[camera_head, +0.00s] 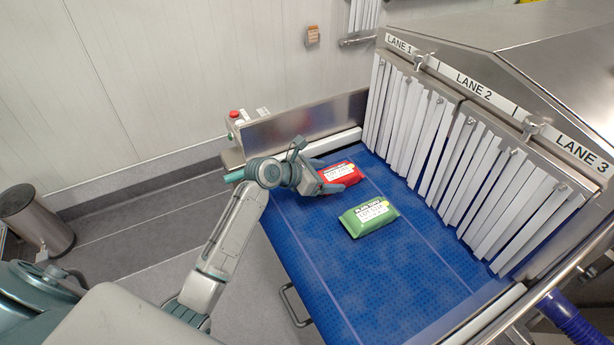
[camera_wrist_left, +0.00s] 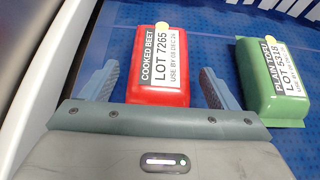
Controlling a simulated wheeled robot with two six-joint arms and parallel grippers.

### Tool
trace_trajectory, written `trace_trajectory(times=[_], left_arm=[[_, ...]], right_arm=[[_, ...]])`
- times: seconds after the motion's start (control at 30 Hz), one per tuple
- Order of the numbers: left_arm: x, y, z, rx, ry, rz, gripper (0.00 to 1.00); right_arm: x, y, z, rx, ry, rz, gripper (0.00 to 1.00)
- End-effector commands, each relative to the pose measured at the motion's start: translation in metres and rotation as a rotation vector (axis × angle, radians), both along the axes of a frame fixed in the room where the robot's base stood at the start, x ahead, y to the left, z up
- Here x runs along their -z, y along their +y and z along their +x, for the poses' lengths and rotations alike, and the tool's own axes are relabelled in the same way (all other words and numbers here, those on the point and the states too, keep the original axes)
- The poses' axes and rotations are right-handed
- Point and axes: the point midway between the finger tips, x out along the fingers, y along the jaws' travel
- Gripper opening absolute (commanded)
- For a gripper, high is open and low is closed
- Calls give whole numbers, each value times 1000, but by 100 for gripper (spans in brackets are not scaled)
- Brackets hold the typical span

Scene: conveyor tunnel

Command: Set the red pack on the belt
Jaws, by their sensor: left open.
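The red pack (camera_head: 341,174) lies on the blue belt (camera_head: 390,275), near its far left side. My left gripper (camera_head: 333,182) is open at belt level, with one finger on each side of the red pack's near end. In the left wrist view a gap shows between each finger and the pack. My right gripper is not in view.
A green pack (camera_head: 368,217) labelled "PLAIN TOFU" lies on the belt, right of my left gripper. White strip curtains (camera_head: 480,170) hang under LANE 1, LANE 2 and LANE 3 signs. A metal side guard (camera_head: 300,122) borders the belt. The near belt is clear.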

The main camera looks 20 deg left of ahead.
Motion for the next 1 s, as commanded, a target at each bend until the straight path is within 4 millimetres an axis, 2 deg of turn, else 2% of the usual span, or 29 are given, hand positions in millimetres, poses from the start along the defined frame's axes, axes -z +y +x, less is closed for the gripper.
trace_trajectory(times=[0.03,0.2,0.4,0.63,1.0], left_arm=[[0,9,-9,0,-3,8,82],[-19,28,-35,2,-1,8,82],[-35,44,-55,0,-1,6,82],[-44,50,-65,0,0,2,82],[-45,51,-65,0,1,1,82]], right_arm=[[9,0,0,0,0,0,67],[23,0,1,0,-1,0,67],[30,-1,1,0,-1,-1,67],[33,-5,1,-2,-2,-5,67],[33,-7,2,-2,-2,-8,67]])
